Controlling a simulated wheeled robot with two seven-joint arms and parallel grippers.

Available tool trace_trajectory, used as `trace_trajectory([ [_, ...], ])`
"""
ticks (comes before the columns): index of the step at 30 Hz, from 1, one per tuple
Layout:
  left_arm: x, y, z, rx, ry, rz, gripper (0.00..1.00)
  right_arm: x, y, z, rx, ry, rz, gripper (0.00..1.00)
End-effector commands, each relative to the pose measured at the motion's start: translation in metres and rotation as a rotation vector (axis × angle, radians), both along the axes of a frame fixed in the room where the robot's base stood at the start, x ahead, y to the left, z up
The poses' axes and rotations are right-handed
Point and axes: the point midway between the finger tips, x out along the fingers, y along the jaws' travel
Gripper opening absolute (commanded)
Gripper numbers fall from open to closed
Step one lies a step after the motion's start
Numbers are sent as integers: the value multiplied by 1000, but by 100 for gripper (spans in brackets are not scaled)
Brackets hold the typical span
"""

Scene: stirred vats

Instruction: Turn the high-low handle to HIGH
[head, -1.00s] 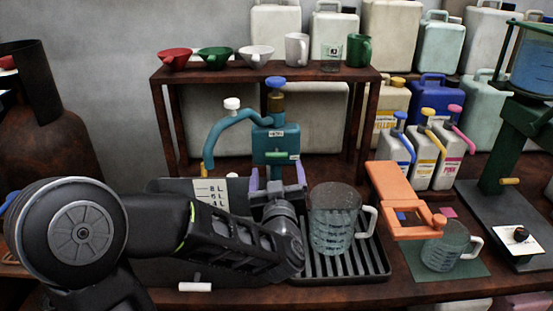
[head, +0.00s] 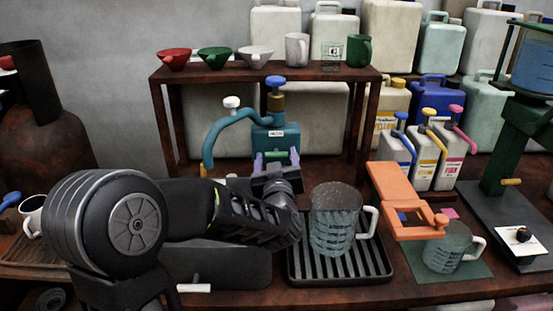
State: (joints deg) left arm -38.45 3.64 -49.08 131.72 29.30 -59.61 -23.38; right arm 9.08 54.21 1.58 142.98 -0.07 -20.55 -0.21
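The teal tap unit (head: 268,137) stands in front of the wooden shelf, with a blue knob on top and a small white label on its body. A green handle (head: 277,155) lies low on its front, roughly level; I take this to be the high-low handle. My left gripper (head: 276,161) is raised at it, with its purple fingers apart, one on each side of the green handle. Whether a finger touches it I cannot tell. The lower part of the tap is hidden behind the gripper. My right gripper is not in view.
A glass measuring jug (head: 335,222) stands on the black slotted tray (head: 345,269) just right of my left wrist. An orange bracket (head: 402,200) and a smaller jug (head: 446,250) are further right. A wooden shelf (head: 340,74) with cups and funnels spans the back.

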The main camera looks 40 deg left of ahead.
Motion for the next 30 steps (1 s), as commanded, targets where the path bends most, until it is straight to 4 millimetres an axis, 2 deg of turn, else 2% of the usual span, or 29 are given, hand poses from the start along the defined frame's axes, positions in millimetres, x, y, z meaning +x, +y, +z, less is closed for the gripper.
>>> trace_trajectory([
  [1, 0, 0, 0, 0, 0, 0, 63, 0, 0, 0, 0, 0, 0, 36],
  [15, 0, 0, 0, 0, 0, 0, 27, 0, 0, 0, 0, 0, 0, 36],
  [30, -1, 1, -3, -87, -63, 2, 26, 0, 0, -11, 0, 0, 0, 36],
])
